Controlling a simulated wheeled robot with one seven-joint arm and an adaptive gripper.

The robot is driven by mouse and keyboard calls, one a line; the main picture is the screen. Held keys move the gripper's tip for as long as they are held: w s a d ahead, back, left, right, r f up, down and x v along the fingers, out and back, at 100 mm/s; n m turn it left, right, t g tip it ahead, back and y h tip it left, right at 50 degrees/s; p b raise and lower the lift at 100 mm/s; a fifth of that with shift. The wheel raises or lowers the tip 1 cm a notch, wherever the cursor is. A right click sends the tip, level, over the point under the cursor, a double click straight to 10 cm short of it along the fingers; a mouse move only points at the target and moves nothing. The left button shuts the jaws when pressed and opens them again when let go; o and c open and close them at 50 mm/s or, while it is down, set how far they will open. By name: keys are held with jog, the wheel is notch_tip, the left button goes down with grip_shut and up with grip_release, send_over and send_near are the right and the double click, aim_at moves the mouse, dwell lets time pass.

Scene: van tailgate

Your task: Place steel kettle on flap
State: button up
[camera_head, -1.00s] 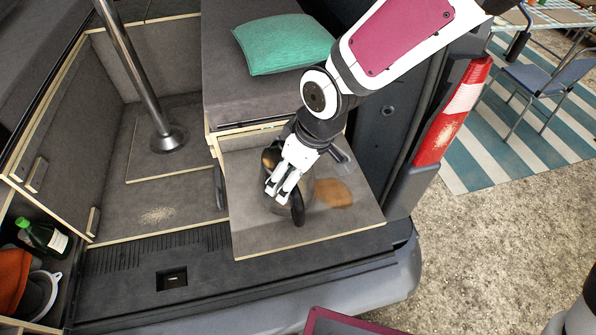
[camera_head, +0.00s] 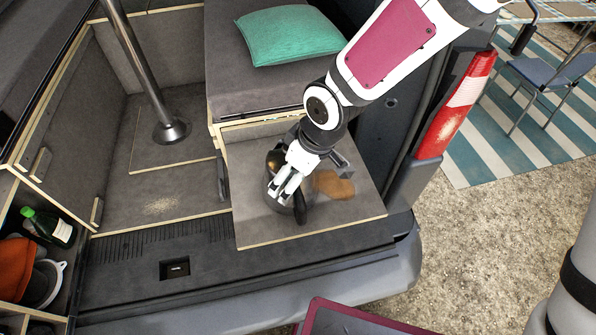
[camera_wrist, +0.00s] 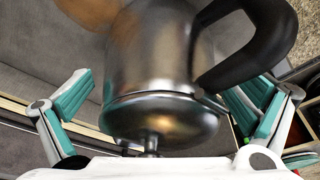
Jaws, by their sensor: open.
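The steel kettle (camera_wrist: 155,70) fills the middle of the wrist view, its lid and knob towards my gripper and its black handle (camera_wrist: 262,40) to the right. In the head view my gripper and wrist hide much of it; the handle (camera_head: 300,208) shows beside the fingers. The kettle appears to be on the flap (camera_head: 265,232), a grey board with pale wooden edges, though its base is hidden. My gripper (camera_wrist: 160,107) is open, with one teal-padded finger on each side of the kettle and visible gaps between.
A brown patch or flat item (camera_head: 333,185) lies on the flap to the right of the kettle. A teal cushion (camera_head: 288,38) lies on the grey bench behind. A metal post (camera_head: 148,75) stands left. The flap's front left is clear.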

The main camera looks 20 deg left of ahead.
jog(key=shift+r, duration=0.1)
jog(key=p+v, duration=0.1)
jog(key=v, duration=1.1)
jog(key=s+d+r+m+t+h, duration=0.15)
jog(key=d+r+m, duration=0.4)
jog(key=d, duration=0.55)
jog(key=s+d+r+m+t+h, duration=0.15)
jog(key=d+r+m, duration=0.25)
jog(key=d+r, duration=0.45)
jog(key=s+d+r+m+t, duration=0.1)
jog(key=s+d+r+m, duration=0.1)
jog(key=s+d+m, duration=0.3)
jog(key=shift+s+d+t, duration=0.3)
jog(key=shift+s+d, duration=0.8)
jog(key=shift+d, duration=0.9)
jog(key=shift+r, duration=0.15)
